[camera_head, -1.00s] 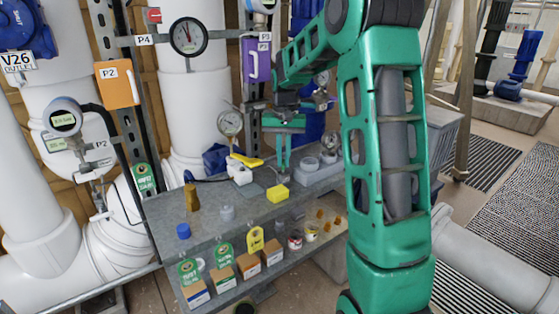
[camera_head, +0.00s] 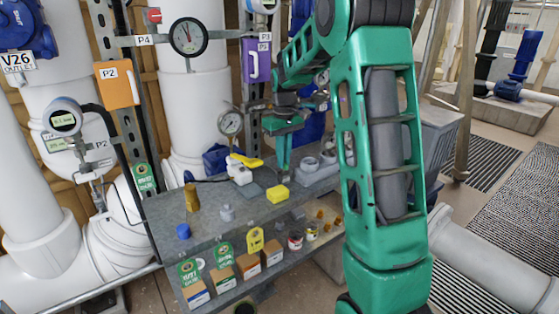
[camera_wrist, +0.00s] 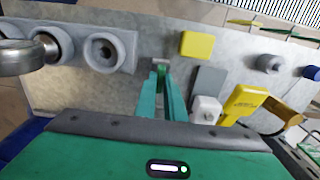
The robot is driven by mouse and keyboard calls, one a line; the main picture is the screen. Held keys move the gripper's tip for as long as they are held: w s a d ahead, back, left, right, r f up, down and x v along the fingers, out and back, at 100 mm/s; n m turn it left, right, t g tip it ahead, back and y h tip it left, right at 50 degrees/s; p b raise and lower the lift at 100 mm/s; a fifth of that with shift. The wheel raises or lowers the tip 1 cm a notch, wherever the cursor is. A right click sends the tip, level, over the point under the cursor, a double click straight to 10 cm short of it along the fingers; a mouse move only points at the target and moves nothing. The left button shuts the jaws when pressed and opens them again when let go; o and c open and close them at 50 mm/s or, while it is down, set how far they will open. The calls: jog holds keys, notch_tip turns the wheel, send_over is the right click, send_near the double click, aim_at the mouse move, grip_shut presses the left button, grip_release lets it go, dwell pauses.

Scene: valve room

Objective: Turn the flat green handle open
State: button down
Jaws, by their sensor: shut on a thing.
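My gripper (camera_head: 283,165) reaches down over the grey bench (camera_head: 165,215), near its back edge. In the wrist view, its two green fingers (camera_wrist: 162,73) converge and are shut on a narrow green piece, which looks like the flat green handle (camera_wrist: 160,76). Most of that handle is hidden between the fingers, so its angle cannot be told. A small grey part (camera_wrist: 160,61) shows just beyond the fingertips. In the head view the handle is hidden by my gripper and arm.
A yellow block (camera_head: 278,194) sits nearer the front. Grey round fittings (camera_wrist: 108,50) stand on the other side. A gauge (camera_head: 230,123) is close behind left.

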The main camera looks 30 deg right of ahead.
jog(key=shift+w+r, duration=0.15)
dwell(0.3)
jog(key=c, duration=1.9)
grip_release()
jog(key=shift+o, duration=0.3)
notch_tip(320, 180, up, 11)
jog(key=shift+f, duration=0.2)
